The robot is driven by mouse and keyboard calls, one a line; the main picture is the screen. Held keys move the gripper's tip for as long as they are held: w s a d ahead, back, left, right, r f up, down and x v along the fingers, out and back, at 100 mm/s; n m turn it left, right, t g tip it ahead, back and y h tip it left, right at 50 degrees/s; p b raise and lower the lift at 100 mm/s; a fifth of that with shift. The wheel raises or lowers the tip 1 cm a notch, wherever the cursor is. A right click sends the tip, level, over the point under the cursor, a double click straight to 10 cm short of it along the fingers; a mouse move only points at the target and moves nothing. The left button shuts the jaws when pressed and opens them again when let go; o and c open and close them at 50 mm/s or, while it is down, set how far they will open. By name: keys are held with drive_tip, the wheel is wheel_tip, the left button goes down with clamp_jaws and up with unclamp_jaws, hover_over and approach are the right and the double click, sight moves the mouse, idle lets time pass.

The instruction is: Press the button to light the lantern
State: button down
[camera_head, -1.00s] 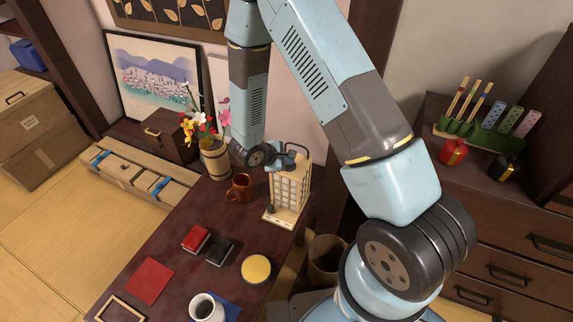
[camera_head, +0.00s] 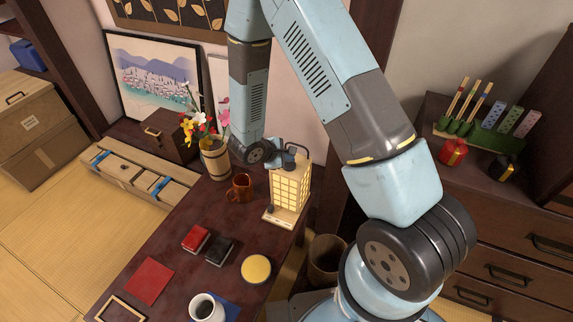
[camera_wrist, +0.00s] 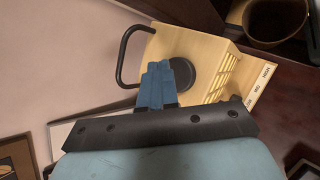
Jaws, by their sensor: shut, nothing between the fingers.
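The lantern (camera_head: 288,188) is a light wood box with lattice panels, upright on a wooden base (camera_head: 277,218) on the dark table. Its panels glow warm yellow. In the wrist view, the lantern top (camera_wrist: 205,52) carries a dark round disc (camera_wrist: 182,74) and a black loop handle (camera_wrist: 127,58). The base there shows labels including MID and HIGH. A small dark knob (camera_head: 270,209) sits on the base. My gripper (camera_wrist: 158,68) is shut and empty at the lantern top, beside the disc; I cannot tell whether it touches. In the head view it is partly hidden.
Red and black boxes, a yellow round item (camera_head: 256,269) and a white cup (camera_head: 206,308) lie nearer. A dark bin (camera_head: 326,258) stands right of the table.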

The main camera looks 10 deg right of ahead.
sight(288, 166)
wheel_tip(288, 166, up, 6)
idle(0.9)
